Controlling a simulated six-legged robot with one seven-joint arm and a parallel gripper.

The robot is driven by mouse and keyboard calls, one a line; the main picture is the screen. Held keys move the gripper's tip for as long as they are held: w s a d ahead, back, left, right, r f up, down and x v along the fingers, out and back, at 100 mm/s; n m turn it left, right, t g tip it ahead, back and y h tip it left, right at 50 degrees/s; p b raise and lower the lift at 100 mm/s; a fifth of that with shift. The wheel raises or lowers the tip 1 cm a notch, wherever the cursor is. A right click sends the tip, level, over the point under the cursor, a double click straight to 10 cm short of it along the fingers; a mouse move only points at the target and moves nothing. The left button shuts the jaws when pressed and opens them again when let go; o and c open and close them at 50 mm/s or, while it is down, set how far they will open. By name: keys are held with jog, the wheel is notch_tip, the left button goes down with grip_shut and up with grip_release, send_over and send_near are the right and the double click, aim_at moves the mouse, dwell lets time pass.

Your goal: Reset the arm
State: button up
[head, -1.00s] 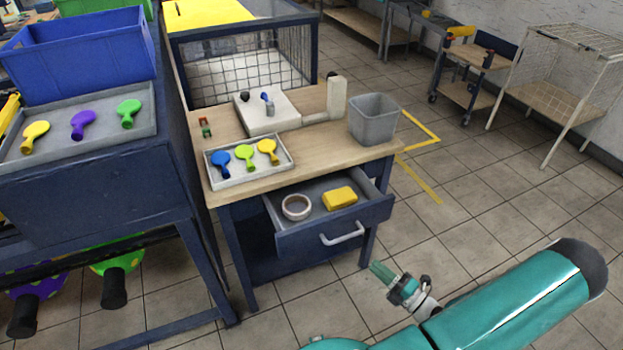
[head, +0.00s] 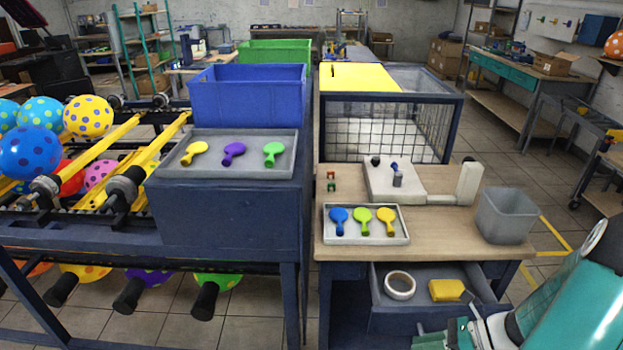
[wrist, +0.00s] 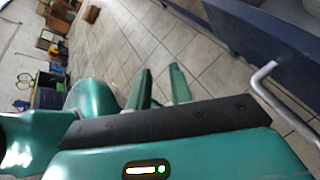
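My gripper (head: 440,338) is low at the right of the head view, in front of the open drawer (head: 385,318) of the wooden workbench. In the wrist view my gripper (wrist: 158,82) shows two green fingers with a gap between them and nothing in the gap. The drawer's metal handle (wrist: 283,98) is at the right of the wrist view, apart from the fingers. My teal arm fills the lower right of the head view. The drawer holds a tape roll (head: 399,286) and a yellow block (head: 446,290).
Tiled floor is open at the right.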

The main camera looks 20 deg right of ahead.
jog(key=a+r+n+h, duration=0.5)
jog(key=a+r+n, duration=0.5)
jog(key=r+n, duration=0.2)
jog(key=s+a+r+n+h, duration=0.1)
jog(key=a+r+n+h, duration=0.5)
jog(key=n, duration=1.1)
jog(key=a+r, duration=0.4)
jog(key=r, duration=0.2)
jog(key=shift+s+r, duration=0.2)
jog(key=shift+d, duration=0.1)
